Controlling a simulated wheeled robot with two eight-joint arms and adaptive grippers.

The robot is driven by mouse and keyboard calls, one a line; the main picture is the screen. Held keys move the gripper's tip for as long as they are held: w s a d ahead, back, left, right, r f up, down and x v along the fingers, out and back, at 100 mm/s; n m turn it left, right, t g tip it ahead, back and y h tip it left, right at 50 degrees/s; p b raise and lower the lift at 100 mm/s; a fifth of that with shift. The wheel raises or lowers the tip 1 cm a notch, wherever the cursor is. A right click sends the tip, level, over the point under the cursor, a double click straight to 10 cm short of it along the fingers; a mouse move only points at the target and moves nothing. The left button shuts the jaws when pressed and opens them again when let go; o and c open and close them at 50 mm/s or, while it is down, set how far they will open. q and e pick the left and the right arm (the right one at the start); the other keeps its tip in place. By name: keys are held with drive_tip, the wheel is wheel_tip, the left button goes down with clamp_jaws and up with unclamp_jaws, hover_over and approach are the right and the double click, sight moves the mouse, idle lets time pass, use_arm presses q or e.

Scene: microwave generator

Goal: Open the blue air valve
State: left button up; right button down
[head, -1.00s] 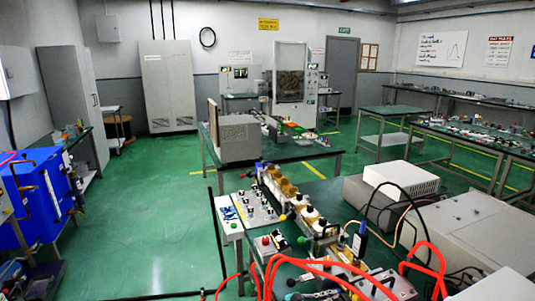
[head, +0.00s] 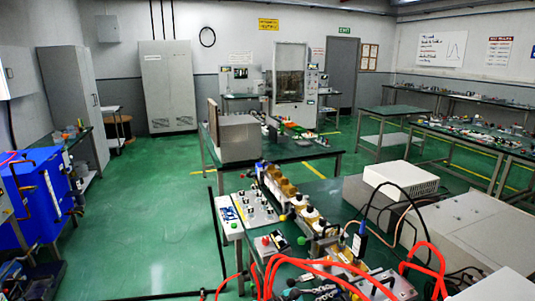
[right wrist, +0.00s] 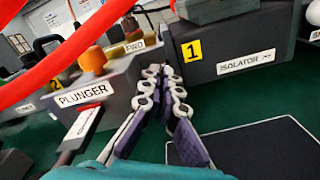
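I cannot pick out the blue air valve for sure. A small blue part (head: 258,166) sits at the far end of the row of brown and white parts on the near bench (head: 330,190). A blue-topped upright piece (head: 360,235) stands farther right. My right gripper (right wrist: 162,78) is low over the bench in the right wrist view, between the grey PLUNGER block (right wrist: 95,88) and the dark ISOLATOR block (right wrist: 240,50). Its fingertips look close together, with nothing visible between them. My left gripper is not in view.
Red hoses (head: 330,263) arch over the near bench front and also cross the right wrist view (right wrist: 70,50). A white box (head: 400,178) and grey cases (head: 475,225) fill the bench's right side. The blue machine (head: 35,195) stands left. Green floor (head: 150,210) between is clear.

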drive_tip(key=shift+r, duration=0.25)
drive_tip(key=shift+s+a, duration=0.1)
drive_tip(key=shift+a, duration=0.1)
drive_tip(key=shift+v, duration=2.85)
drive_tip(key=shift+d, duration=0.15)
